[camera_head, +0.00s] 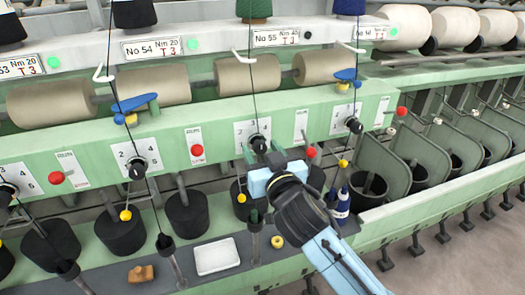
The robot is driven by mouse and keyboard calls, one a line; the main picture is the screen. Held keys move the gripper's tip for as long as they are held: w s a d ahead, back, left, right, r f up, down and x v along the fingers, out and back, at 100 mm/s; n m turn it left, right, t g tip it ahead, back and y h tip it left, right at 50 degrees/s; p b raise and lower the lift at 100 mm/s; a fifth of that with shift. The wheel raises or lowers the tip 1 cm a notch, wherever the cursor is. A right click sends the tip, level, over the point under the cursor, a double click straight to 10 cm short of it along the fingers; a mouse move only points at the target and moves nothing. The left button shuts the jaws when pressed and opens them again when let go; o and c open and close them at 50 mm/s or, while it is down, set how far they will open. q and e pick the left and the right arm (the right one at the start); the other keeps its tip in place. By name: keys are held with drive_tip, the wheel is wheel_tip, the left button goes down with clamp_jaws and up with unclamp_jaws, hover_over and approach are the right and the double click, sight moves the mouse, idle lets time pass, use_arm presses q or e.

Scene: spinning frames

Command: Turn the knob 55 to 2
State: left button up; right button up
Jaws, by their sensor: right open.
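The label No 55 (275,38) is on the white rail at the top middle. Below it, on the green front beam, a black knob (258,143) sits on a white numbered dial plate (245,127). The digit 2 shows at the plate's upper left; where the knob points is too small to tell. My right gripper (262,157) comes up from the lower right. Its dark fingers are open just below and in front of the knob and hide part of the plate's lower edge. I cannot tell whether they touch the knob. My left gripper is not in view.
Similar knobs sit to the left (137,168) and right (354,125). Red buttons (197,150) stand between the dials. A thread hangs in front of the knob. Below are black bobbins (187,214), a white tray (216,257), a yellow ring (277,241) and a blue bottle (341,207).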

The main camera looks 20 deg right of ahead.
drive_tip(key=c, duration=0.9)
drive_tip(key=shift+c, duration=0.2)
drive_tip(key=n+p, duration=0.2)
drive_tip(key=shift+n, duration=0.3)
drive_tip(key=n+p, duration=0.2)
drive_tip(key=n, duration=0.1)
drive_tip(key=shift+r+n+p, duration=0.1)
drive_tip(key=shift+n+p, duration=0.2)
drive_tip(key=shift+n, duration=0.1)
drive_tip(key=n+p, duration=0.2)
drive_tip(key=n, duration=0.3)
drive_tip(key=shift+p, duration=0.3)
